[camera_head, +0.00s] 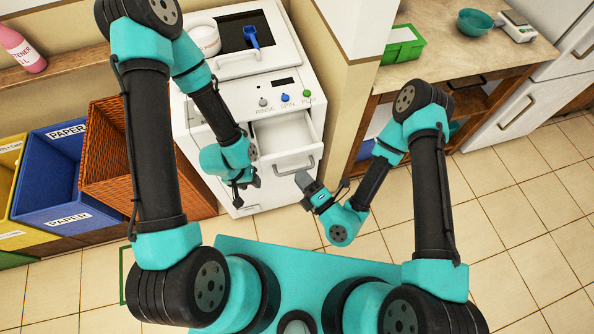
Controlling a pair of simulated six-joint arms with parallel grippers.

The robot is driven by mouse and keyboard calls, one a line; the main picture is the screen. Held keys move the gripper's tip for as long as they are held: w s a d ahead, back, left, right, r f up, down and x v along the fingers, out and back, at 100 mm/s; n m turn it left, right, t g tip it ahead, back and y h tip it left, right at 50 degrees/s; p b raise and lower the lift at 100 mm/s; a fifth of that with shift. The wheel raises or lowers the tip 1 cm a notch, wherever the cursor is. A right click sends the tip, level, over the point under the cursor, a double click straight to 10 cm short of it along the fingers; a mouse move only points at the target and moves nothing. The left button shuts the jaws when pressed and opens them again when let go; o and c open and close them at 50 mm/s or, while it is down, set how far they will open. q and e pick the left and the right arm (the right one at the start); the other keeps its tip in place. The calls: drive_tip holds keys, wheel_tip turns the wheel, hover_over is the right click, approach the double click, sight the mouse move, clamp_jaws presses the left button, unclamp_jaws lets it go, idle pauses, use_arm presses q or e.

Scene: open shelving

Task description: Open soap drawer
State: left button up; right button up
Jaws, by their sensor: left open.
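The white washing machine (225,70) stands at top centre, with a row of knobs on its panel. Its soap drawer (285,157) is pulled out below the knobs. The hollow inside of the drawer shows, and a grey bar handle (295,167) is on its front. My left gripper (244,190) is left of the drawer front, beside the machine; its fingers are small and dark in the picture. My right gripper (303,180) is just below the drawer handle, pointing up and left. Its fingers overlap in this view, and I cannot tell whether it touches the handle.
A blue scoop (251,36) and a white round tub (205,39) are on the machine. An orange basket (108,150) and a blue paper bin (60,170) stand left. A counter (450,45) with a green box (402,45) is right. Tiled floor is clear at right.

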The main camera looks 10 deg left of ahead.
drive_tip(key=v, duration=0.4)
drive_tip(key=shift+s, duration=0.1)
idle(0.5)
drive_tip(key=s+n+g+y, duration=0.4)
drive_tip(key=s+n+g, duration=0.5)
drive_tip(key=n+g, duration=0.55)
drive_tip(key=s+d+f+n+g+h, duration=0.4)
drive_tip(key=d+f+n+g+h, duration=0.4)
drive_tip(key=n, duration=0.3)
drive_tip(key=w+d+f+n+t+h, duration=0.2)
drive_tip(key=w+d+n+h, duration=0.15)
drive_tip(key=d, duration=0.25)
drive_tip(key=w+d+f+n+t+h, duration=0.2)
drive_tip(key=d+n+h, duration=0.1)
drive_tip(key=d+n, duration=0.2)
drive_tip(key=w+d+r+n+t, duration=0.2)
drive_tip(key=w+d+n+t, duration=0.3)
drive_tip(key=w, duration=0.6)
drive_tip(key=n+t, duration=0.1)
drive_tip(key=n, duration=0.1)
drive_tip(key=shift+d+n+h, duration=0.2)
drive_tip(key=shift+n+h, duration=0.1)
drive_tip(key=shift+h, duration=0.05)
